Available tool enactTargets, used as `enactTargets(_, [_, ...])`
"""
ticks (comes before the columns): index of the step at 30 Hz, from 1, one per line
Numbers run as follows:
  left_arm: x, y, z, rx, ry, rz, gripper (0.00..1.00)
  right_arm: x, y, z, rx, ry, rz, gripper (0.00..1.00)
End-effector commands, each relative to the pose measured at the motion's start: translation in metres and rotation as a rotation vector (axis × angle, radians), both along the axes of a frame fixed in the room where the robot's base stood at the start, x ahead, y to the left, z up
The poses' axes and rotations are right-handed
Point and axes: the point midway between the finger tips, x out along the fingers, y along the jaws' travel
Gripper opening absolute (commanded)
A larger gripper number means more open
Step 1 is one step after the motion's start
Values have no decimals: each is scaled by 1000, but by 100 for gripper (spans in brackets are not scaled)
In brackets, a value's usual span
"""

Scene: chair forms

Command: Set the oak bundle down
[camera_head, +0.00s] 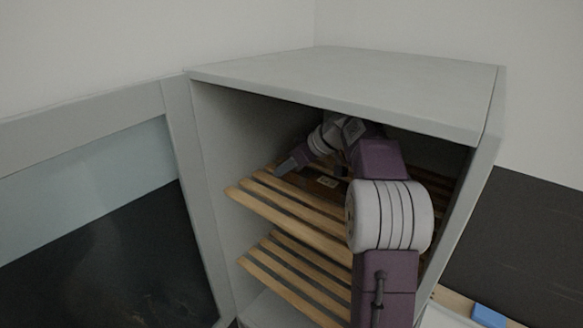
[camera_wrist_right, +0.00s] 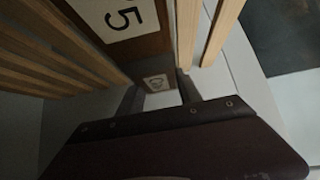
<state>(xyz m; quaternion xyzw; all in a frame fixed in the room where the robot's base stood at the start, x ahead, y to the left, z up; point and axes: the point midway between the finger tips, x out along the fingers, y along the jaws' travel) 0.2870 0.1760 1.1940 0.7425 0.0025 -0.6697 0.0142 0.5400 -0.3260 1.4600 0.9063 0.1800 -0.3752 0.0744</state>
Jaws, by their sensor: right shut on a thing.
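The oak bundle is a brown block with white labels, one reading 5, and it fills the upper middle of the right wrist view (camera_wrist_right: 152,48). A smaller label is on its near end. In the head view it shows dimly inside the grey cabinet, at the upper slatted shelf (camera_head: 328,182). My right gripper (camera_wrist_right: 160,97) is shut on its near end, one finger on each side. In the head view the right arm reaches into the cabinet and hides part of the bundle. I cannot tell whether the bundle touches the slats. My left gripper is not in view.
The grey cabinet (camera_head: 350,85) has its roof close above my right arm and side walls on both sides. A lower slatted shelf (camera_head: 290,275) lies beneath the upper slatted shelf (camera_head: 290,211). A blue object (camera_head: 488,316) is at the lower right.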

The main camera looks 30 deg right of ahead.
Motion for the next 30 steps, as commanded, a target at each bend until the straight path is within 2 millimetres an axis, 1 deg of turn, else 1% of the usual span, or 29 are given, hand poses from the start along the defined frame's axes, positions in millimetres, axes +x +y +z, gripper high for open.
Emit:
enactTargets(2, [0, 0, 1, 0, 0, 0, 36, 1, -2, 0, 0, -1, 0, 0])
enactTargets(4, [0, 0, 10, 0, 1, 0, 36, 4, -11, 3, 1, 0, -2, 0])
enactTargets(7, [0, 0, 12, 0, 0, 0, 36, 3, -9, -19, 3, 4, 0, 0])
enactTargets(9, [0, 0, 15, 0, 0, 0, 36, 3, -9, -29, 3, 2, -1, 0])
enactTargets(11, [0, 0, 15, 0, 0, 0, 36, 3, -9, -34, 1, 1, 0, 0])
enactTargets(18, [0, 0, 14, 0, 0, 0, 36, 4, -9, -36, -1, -2, 0, 0])
enactTargets(22, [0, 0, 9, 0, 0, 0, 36, 4, -9, -41, 0, -1, 1, 0])
enactTargets(23, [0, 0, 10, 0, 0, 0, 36, 4, -9, -39, -1, 0, 1, 50])
enactTargets(24, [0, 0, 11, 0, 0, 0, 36, 4, -9, -39, 0, 0, 0, 61])
enactTargets(25, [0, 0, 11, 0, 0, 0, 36, 4, -9, -39, 0, 0, 0, 63])
enactTargets(30, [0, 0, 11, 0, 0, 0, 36, 4, -9, -39, 0, 0, 0, 63])
